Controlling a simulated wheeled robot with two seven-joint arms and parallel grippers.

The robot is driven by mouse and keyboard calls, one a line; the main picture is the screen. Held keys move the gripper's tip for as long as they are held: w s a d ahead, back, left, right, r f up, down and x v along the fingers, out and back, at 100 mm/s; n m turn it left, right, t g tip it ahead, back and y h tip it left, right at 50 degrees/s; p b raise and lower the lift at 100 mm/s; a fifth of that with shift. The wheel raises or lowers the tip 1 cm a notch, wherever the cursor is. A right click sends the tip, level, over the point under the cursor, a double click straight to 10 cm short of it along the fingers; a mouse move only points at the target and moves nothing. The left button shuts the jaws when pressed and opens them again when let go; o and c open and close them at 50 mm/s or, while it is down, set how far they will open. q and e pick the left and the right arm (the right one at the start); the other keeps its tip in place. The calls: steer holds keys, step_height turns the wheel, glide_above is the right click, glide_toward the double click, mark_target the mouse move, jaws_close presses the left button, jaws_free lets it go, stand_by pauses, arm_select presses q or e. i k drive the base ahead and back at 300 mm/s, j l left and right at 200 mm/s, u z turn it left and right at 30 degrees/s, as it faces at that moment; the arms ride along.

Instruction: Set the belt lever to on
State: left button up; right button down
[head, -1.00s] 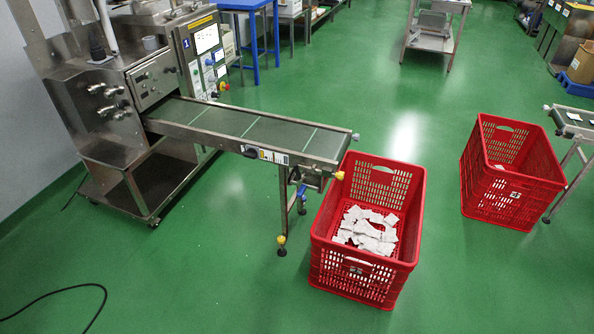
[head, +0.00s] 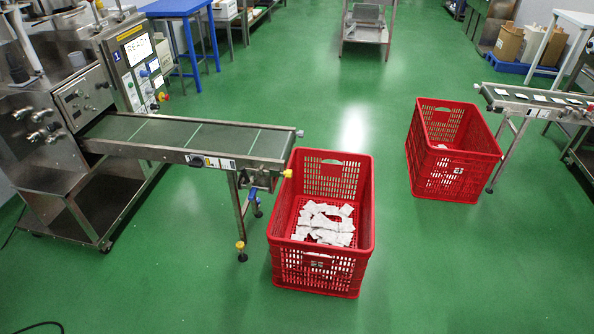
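The conveyor belt (head: 180,133) runs out from the steel packing machine (head: 62,108) at the left and ends above a red crate. On its near side rail is a small black knob or lever (head: 196,161) beside a white label (head: 222,164). It is too small to tell which way it is set, or whether it is the belt lever. No teabags show on this belt. The machine's control panel (head: 136,62) has several coloured buttons. Neither of my grippers is in view.
A red crate (head: 320,285) holding several white teabags stands under the belt's end. A second red crate (head: 455,158) stands at the right under another belt (head: 540,98) carrying white packets. A blue table (head: 175,8) is behind. Green floor (head: 160,270) is clear in front.

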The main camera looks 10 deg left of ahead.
mark_target(250, 181)
steer(key=i+j+z, duration=0.1)
steer(key=j+z, duration=0.15)
steer(key=z, duration=0.15)
steer(key=j+z, duration=0.6)
steer(key=z, duration=0.2)
steer(key=j+z, duration=0.4)
steer(key=k+j+z, duration=0.1)
steer(key=j, duration=0.3)
steer(key=k+j+z, duration=0.15)
steer(key=j, duration=0.25)
steer(key=j+z, duration=0.1)
steer(key=j, duration=0.3)
steer(key=k+j+z, duration=0.15)
steer(key=j, duration=0.2)
steer(key=k+j+z, duration=0.1)
steer(key=j, duration=0.25)
steer(key=k+j+z, duration=0.15)
steer(key=k+j, duration=0.15)
steer(key=j, duration=0.2)
steer(key=k+j, duration=0.35)
steer(key=j, duration=0.3)
steer(key=k+j, duration=0.15)
steer(key=j, duration=0.15)
